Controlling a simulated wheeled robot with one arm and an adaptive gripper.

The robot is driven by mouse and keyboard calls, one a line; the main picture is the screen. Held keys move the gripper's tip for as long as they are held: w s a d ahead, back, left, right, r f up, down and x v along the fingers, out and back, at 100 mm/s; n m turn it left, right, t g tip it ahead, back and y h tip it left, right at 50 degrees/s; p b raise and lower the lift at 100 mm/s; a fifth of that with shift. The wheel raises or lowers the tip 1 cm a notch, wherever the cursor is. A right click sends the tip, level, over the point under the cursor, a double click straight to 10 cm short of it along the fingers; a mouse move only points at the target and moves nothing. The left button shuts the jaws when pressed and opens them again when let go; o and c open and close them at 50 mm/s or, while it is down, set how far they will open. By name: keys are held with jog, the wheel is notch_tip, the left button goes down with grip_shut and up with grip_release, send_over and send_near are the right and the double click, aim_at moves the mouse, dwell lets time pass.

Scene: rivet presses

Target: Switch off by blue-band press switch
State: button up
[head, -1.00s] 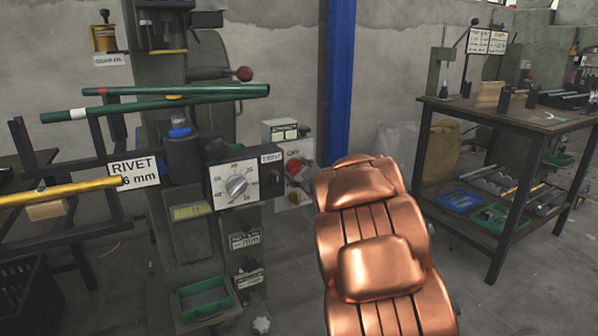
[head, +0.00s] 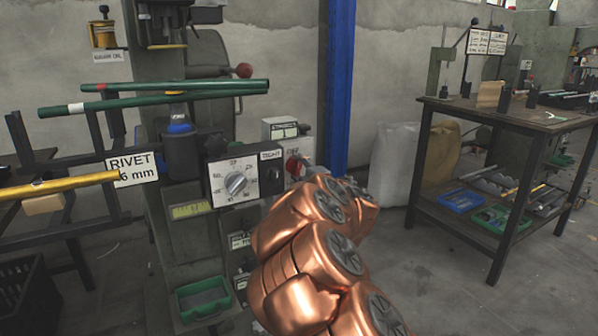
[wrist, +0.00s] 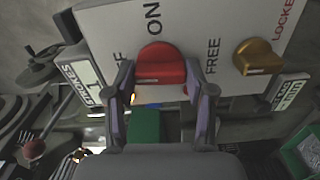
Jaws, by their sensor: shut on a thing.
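The red switch knob (wrist: 160,66) sits on a white plate (wrist: 105,22) in the wrist view, close to the word ON. The lettering near my left finger is partly covered. My gripper (wrist: 162,82) has one finger on each side of the knob and is shut on it. In the head view the red knob (head: 292,164) shows on the grey switch box (head: 279,130) beside the press with the blue-ringed dark cylinder (head: 182,155). My copper arm hides most of the gripper there. I cannot tell exactly which mark the knob points to.
A yellow knob (wrist: 258,58) is right of the red one, near FREE and LOCKED. A dial box (head: 236,182) stands left of the switch box. A blue post (head: 338,90) rises close behind. A workbench (head: 508,112) stands at right, with open floor before it.

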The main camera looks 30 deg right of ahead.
jog(key=shift+n, duration=0.6)
jog(key=o, duration=1.2)
jog(key=shift+c, duration=0.2)
jog(key=shift+s, duration=0.1)
jog(key=s+a, duration=0.1)
jog(key=s, duration=1)
jog(key=shift+s, duration=0.35)
